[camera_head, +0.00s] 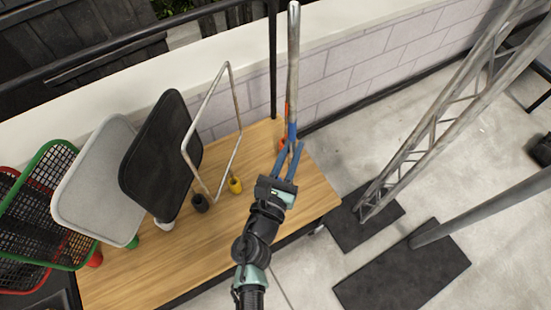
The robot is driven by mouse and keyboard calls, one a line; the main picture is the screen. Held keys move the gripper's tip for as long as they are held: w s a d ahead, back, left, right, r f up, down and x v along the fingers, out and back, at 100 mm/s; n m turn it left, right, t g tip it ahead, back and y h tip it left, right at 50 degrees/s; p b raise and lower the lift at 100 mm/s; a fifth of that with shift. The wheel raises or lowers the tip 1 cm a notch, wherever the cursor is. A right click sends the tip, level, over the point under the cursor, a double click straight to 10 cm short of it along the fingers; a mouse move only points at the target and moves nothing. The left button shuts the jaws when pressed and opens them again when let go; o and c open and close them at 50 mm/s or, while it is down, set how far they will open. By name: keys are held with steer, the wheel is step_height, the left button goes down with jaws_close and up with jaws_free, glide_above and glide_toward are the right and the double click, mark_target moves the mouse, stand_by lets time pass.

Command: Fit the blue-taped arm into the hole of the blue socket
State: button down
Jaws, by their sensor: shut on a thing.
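The blue-taped arm is a long pale metal rod (293,60) standing roughly upright in the picture, with blue tape (292,131) near its lower end. My gripper (292,146) is shut on it at the taped end, over the right part of the wooden table. I cannot pick out the blue socket; it may be hidden by my gripper or the rod. An orange-red piece (283,143) shows just left of the tape. I cannot tell whether the rod's lower end touches anything.
On the wooden table (185,265), a wire frame (240,125) stands between a black socket (200,203) and a yellow socket (235,185). Black, grey and green-framed panels stand to the left. A wall lies behind; a metal truss (440,120) stands right.

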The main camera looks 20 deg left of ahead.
steer(key=w+a+f+b, duration=0.2)
steer(key=a+f+b, duration=0.1)
steer(key=f+b, duration=0.4)
steer(key=w+a+f+y+b, duration=0.1)
steer(key=w+a+f+b, duration=0.1)
steer(key=f+b, duration=0.4)
steer(key=w+b, duration=0.1)
steer(key=b, duration=0.2)
steer(key=shift+a+f+y, duration=0.3)
steer(key=shift+a+f, duration=0.05)
steer(key=shift+a, duration=0.05)
steer(key=shift+w+f+b, duration=0.1)
steer(key=shift+f+b, duration=0.15)
steer(key=shift+b, duration=0.15)
steer(key=shift+f+h+b, duration=0.5)
steer(key=shift+f+b, duration=0.35)
steer(key=shift+b, duration=0.05)
steer(key=shift+f+b, duration=0.3)
steer(key=shift+f, duration=0.05)
steer(key=shift+f, duration=0.3)
steer(key=shift+f+b, duration=1.75)
steer(key=shift+b, duration=0.15)
steer(key=shift+f+b, duration=0.35)
